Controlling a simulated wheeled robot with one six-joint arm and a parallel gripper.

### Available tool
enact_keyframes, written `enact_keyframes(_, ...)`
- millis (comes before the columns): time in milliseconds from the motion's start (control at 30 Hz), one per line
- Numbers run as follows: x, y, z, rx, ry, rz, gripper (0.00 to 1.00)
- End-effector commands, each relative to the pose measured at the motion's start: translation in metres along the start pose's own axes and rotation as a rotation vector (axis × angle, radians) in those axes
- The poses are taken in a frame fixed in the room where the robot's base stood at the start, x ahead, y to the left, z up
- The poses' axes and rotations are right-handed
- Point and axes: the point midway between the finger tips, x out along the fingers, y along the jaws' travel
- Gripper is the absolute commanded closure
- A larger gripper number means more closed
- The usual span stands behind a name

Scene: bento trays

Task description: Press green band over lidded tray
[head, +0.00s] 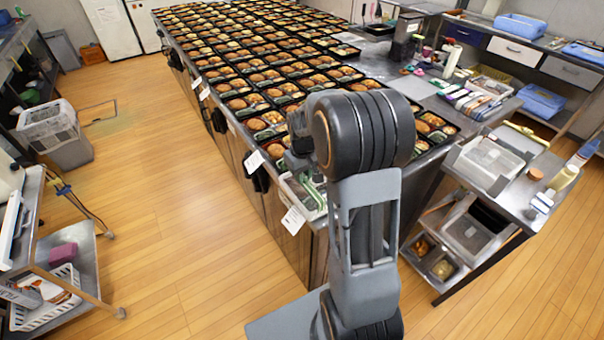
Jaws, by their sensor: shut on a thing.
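My gripper (299,163) is at the near corner of the long counter, partly hidden behind my arm. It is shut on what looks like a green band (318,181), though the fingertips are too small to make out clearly. Just below it, a pale, clear-looking tray (297,193) sits at the counter's corner, with green showing in or over it. I cannot tell whether its lid is flat or whether the band touches it. My arm hides the tray's right side.
Many filled black bento trays (262,76) cover the counter behind. A steel side cart (506,204) with a clear bin stands at the right. A cart with a white basket (45,303) is at the left. The wooden floor (165,200) between is open.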

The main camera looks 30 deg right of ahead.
Motion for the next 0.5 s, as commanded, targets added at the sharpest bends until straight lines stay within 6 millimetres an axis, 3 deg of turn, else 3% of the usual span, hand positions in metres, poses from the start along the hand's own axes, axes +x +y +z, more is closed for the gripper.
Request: enact_keyframes(500,0.0068,0.0,0.0001,0.0,0.0,0.0,1.0)
